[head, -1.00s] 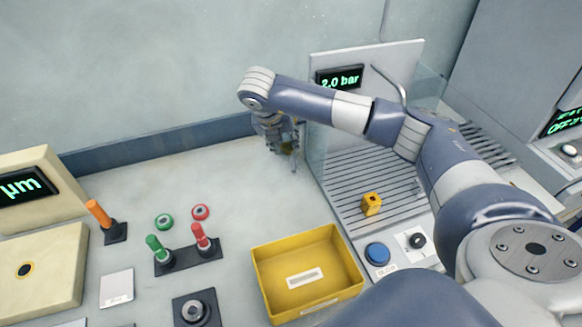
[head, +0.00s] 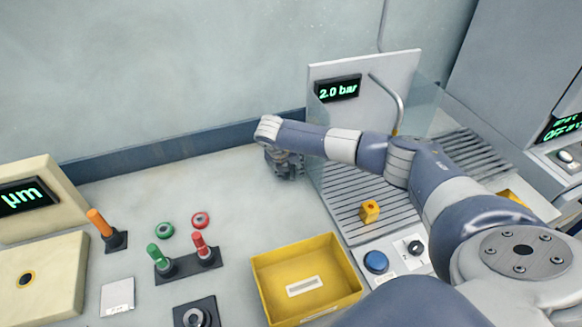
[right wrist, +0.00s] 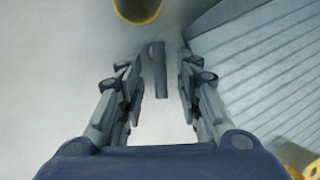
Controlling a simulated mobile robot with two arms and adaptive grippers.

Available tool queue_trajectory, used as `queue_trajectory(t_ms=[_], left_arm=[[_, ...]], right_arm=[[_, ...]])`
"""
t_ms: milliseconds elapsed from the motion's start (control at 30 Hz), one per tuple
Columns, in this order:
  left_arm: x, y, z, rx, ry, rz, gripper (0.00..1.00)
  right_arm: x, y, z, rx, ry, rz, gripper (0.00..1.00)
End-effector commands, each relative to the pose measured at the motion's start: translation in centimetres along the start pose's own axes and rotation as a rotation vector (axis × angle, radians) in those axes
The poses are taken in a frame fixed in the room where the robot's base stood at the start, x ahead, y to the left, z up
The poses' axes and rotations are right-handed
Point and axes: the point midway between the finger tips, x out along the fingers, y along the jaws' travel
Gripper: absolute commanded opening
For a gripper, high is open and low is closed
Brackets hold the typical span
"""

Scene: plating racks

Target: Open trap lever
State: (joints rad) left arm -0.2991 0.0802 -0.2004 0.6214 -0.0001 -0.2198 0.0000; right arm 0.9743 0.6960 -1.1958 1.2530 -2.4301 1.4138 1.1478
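A short dark grey bar (right wrist: 158,70), which looks like the lever, shows in the right wrist view just beyond and between my fingertips. My right gripper (right wrist: 154,75) is open, with a finger on each side of the bar and clear gaps visible. I cannot tell how far below the fingers the bar lies. In the head view my right gripper (head: 284,165) points down beside the left edge of the slatted rack, and it hides the bar. A dark round part with a yellow rim (right wrist: 137,8) sits at the top of the wrist view. My left gripper is not in view.
The slatted rack (head: 345,190) stands right of the gripper, with a clear side panel, a 2.0 bar display (head: 338,89) and a yellow block (head: 369,211). A yellow bin (head: 262,290) is in front. Green and red levers (head: 200,246) stand left. The table between is clear.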

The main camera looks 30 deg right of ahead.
Motion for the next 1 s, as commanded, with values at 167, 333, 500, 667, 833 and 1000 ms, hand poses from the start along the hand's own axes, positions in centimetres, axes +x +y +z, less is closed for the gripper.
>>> queue_trajectory(t_ms=[167, 333, 500, 667, 833, 1000], left_arm=[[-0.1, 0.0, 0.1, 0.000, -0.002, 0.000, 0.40], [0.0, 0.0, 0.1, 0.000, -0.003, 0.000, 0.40], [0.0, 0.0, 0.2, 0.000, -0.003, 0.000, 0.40], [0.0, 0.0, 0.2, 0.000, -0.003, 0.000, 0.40], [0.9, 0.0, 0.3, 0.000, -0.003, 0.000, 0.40], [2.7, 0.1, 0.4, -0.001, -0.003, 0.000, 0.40]], right_arm=[[0.3, 0.0, 0.0, -0.001, 0.000, 0.000, 0.32], [0.3, 0.0, 0.0, -0.001, 0.000, 0.000, 0.30], [0.3, 0.0, 0.0, -0.001, 0.000, 0.000, 0.00], [0.3, 0.0, 0.0, -0.002, -0.001, 0.001, 0.00], [0.7, -0.3, -0.1, -0.065, -0.015, 0.027, 0.00], [1.0, -0.9, -0.3, -0.213, -0.047, 0.090, 0.00]])
